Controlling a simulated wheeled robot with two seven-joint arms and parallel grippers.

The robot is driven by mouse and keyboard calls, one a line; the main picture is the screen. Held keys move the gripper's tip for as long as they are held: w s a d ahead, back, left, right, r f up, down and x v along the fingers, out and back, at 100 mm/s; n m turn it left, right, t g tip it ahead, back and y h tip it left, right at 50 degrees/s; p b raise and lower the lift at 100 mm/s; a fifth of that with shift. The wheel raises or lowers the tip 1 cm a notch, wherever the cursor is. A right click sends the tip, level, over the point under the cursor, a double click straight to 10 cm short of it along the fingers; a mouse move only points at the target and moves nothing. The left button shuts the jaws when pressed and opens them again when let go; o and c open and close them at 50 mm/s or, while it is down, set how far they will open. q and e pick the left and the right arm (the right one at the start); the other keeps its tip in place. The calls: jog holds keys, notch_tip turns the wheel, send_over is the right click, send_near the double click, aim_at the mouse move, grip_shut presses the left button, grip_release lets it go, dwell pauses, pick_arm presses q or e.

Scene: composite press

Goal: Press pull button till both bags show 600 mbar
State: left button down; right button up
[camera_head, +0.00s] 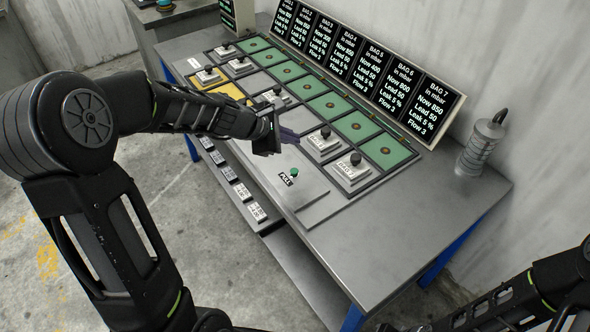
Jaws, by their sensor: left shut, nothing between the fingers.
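The pull button (294,172) is a small green knob beside a black PULL label (286,180) on a raised grey plate. My left gripper (289,137) is shut and empty, a little behind the button in the picture and apart from it. The bag display (367,68) is a long tilted panel of black screens along the back. Bag 7 reads Now 850 and bag 6 Now 800; the farther readings are too small to be sure of. My right arm shows at the bottom right, but its gripper is out of view.
Green pads (327,105) line the bench, with several white blocks with black knobs, such as one near block (352,175). A grey metal cylinder (480,148) stands at the right. Labelled white tags (243,192) run along the front. The bench's right front (390,235) is clear.

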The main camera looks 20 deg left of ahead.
pick_arm(q)
jog(key=b, duration=0.6)
send_over(291, 172)
notch_tip(291, 172, down, 7)
jog(key=shift+f, duration=0.1)
jog(key=shift+f+b, duration=0.75)
jog(key=shift+b, duration=0.25)
dwell(0.8)
jog(key=shift+f+b, duration=0.45)
jog(key=shift+f+b, duration=0.6)
dwell(0.6)
dwell(0.4)
jog(key=shift+r+p, duration=1)
jog(key=shift+r, duration=0.05)
jog(key=shift+r, duration=0.1)
notch_tip(291, 172, up, 5)
jog(key=p, duration=0.4)
jog(key=shift+p, duration=0.35)
